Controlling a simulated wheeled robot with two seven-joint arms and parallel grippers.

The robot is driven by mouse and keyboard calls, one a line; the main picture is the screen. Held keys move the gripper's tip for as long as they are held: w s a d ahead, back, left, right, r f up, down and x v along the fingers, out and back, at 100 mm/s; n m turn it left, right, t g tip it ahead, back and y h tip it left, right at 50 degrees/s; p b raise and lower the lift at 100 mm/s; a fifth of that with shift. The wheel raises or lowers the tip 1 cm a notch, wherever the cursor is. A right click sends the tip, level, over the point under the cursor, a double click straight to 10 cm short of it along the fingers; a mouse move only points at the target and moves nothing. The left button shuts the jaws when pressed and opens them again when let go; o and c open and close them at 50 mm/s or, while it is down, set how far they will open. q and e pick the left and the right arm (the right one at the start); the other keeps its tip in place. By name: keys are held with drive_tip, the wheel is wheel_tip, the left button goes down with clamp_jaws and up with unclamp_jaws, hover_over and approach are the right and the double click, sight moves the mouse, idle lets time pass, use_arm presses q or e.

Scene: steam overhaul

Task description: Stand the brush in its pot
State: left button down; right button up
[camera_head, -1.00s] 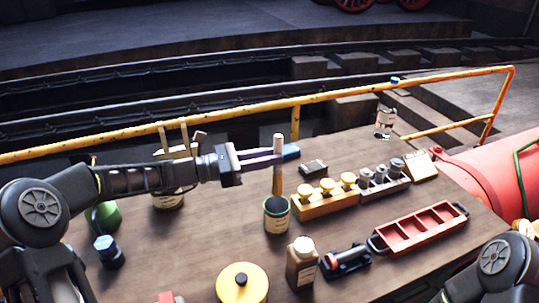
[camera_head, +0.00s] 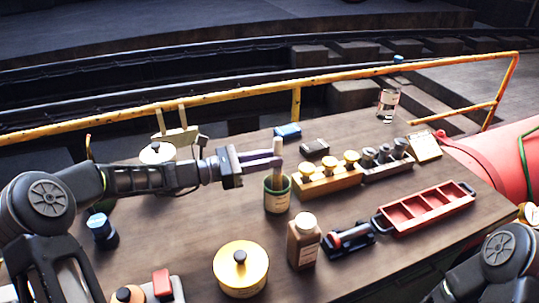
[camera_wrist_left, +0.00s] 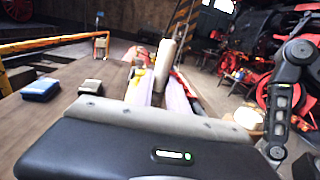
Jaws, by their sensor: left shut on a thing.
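The brush (camera_head: 277,147) is upright, its pale handle rising between the fingers of my left gripper (camera_head: 264,162). The gripper is shut on the handle just above the pot. The green pot (camera_head: 277,201) with a pale label stands on the bench directly below, and the brush's lower end is inside it, hidden by the wall. Whether it touches the bottom cannot be seen. In the left wrist view the handle (camera_wrist_left: 166,62) stands between the two fingers. My right gripper is out of view.
Close right of the pot is a wooden block (camera_head: 330,182) with yellow-knobbed pieces. A red tray (camera_head: 428,209) lies right. A blue block (camera_head: 288,131) lies behind.

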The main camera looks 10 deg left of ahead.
use_arm(q)
drive_tip(key=shift+f, duration=0.5)
drive_tip(key=c, duration=1.2)
unclamp_jaws()
drive_tip(key=shift+c, duration=0.2)
drive_tip(key=shift+a, duration=0.1)
drive_tip(key=b+v, duration=0.1)
drive_tip(key=v, duration=0.6)
drive_tip(key=shift+s+a+b, duration=0.2)
drive_tip(key=shift+a+b, duration=0.05)
drive_tip(key=shift+b, duration=0.15)
